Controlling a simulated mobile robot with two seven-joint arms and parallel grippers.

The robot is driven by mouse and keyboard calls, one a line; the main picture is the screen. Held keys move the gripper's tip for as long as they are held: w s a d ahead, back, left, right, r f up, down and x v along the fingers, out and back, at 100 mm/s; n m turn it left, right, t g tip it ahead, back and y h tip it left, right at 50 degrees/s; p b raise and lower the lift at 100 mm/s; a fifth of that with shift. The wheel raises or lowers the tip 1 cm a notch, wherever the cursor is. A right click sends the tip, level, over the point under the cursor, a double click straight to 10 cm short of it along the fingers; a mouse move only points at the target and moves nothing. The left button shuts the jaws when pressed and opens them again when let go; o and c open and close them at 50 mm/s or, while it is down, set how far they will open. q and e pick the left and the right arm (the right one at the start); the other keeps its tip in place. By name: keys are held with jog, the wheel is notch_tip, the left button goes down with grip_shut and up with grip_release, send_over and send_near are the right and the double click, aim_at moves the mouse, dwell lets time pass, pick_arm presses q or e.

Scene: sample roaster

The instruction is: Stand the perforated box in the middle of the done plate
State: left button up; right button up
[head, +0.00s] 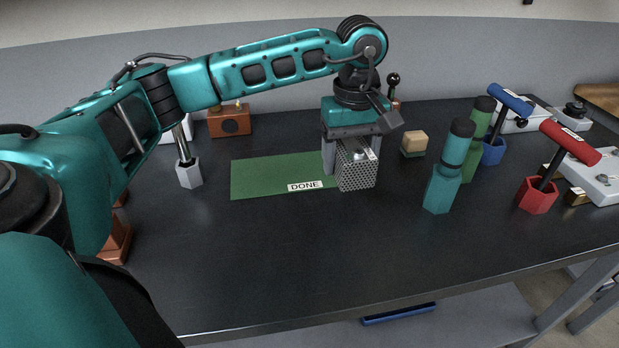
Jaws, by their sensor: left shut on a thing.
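The perforated box (356,176) is a silver, hole-covered metal box. My left gripper (352,143) points down and is shut on it, with a finger on each side of its top. The box is upright in front of the right end of the done plate (265,174), a flat green rectangle with a white "DONE" label at its front edge. The box hides the plate's right end. I cannot tell whether the box touches the surface below it. My right gripper is not in view.
Right of the box stand a teal cylinder-topped block (445,175), a green one (477,142), and blue (495,147) and red (537,195) holders with T-handled tools. A small wooden block (414,142) is behind. The front of the dark table (300,260) is clear.

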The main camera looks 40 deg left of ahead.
pick_arm(q)
jog(key=w+a+n+b, duration=0.2)
jog(key=a+n, duration=0.3)
jog(key=n, duration=0.2)
jog(key=n+b, duration=0.3)
jog(key=n, duration=0.8)
send_near(300, 167)
notch_tip(300, 167, down, 6)
jog(key=shift+f+b, duration=0.1)
jog(key=shift+b, duration=0.65)
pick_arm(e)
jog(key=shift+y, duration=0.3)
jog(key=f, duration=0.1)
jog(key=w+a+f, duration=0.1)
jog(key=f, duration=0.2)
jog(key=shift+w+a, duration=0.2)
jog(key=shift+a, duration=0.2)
pick_arm(q)
jog(key=shift+f, duration=0.1)
jog(key=o, duration=1.4)
notch_tip(300, 167, up, 12)
jog(key=p, duration=0.2)
jog(key=shift+p, duration=0.35)
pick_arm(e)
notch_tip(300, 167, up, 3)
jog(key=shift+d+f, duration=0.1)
pick_arm(q)
jog(key=shift+s, duration=0.15)
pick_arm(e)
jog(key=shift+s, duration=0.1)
